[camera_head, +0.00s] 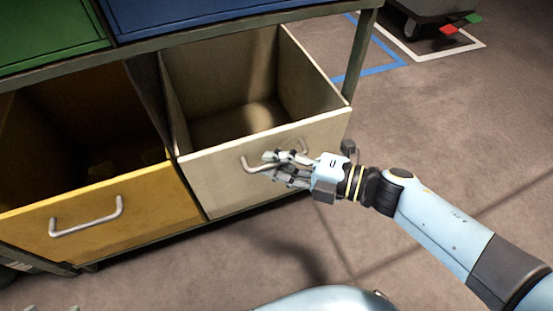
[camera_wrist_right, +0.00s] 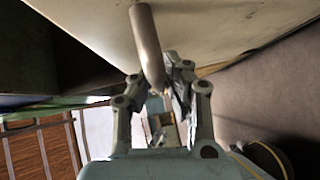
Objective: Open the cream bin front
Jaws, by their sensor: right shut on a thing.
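The cream bin (camera_head: 250,172) is at the middle of the head view, open at the top, with its inside visible and looking empty. Its front carries a curved metal bar handle (camera_head: 246,164), which also shows in the right wrist view (camera_wrist_right: 146,42). My right gripper (camera_head: 272,165) is shut on this handle, reaching in from the right. In the right wrist view its two fingers (camera_wrist_right: 169,83) stand on either side of the bar; the fingers hide part of the handle. Small pale tips at the bottom left edge of the head view may be my left gripper; too little shows to be sure.
A yellow bin (camera_head: 110,222) with its own handle (camera_head: 87,220) stands left of the cream bin. Green (camera_head: 50,32) and blue (camera_head: 190,14) panels are above. A rack post (camera_head: 357,50) rises at the cream bin's right.

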